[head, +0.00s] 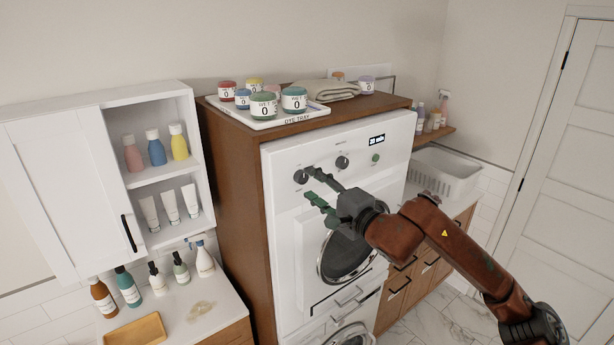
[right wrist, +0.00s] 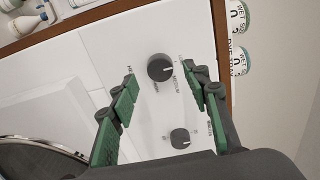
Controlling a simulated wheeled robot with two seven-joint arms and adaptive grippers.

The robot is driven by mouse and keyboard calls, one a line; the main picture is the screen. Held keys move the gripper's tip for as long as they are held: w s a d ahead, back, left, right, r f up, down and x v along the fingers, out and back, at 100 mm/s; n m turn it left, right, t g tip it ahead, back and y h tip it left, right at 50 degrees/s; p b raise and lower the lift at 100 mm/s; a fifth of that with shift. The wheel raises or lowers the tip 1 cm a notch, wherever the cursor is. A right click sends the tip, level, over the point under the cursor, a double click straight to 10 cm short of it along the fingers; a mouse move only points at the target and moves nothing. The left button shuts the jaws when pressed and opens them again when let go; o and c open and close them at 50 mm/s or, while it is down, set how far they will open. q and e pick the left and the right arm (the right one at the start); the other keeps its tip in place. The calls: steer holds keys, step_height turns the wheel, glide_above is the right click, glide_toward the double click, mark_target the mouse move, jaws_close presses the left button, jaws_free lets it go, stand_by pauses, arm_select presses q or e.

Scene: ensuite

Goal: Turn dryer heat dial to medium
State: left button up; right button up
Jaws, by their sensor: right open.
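The white dryer (head: 285,220) stands in a brown wooden cabinet. Its dark left dial (head: 300,177) sits on the upper front panel. In the right wrist view this dark round dial (right wrist: 160,67) has small labels around it, one seeming to read MEDIUM. Its white mark points right in that view. My right gripper (head: 308,183) is open, with its green fingers in front of the panel by the left dial. In the right wrist view the fingertips (right wrist: 159,78) lie on either side of the dial; I cannot tell whether they touch it. My left gripper is not in view.
A second dial (head: 342,162), a green button (head: 375,158) and a display (head: 377,140) are on the same panel. The round dryer door (head: 338,275) is below. A tray (head: 262,122) of jars and a folded towel (head: 325,91) lie on top.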

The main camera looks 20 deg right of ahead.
mark_target(301, 178)
steer(key=shift+p+x, duration=0.4)
steer(key=shift+x, duration=0.95)
steer(key=shift+c, duration=0.4)
steer(key=c, duration=1.1)
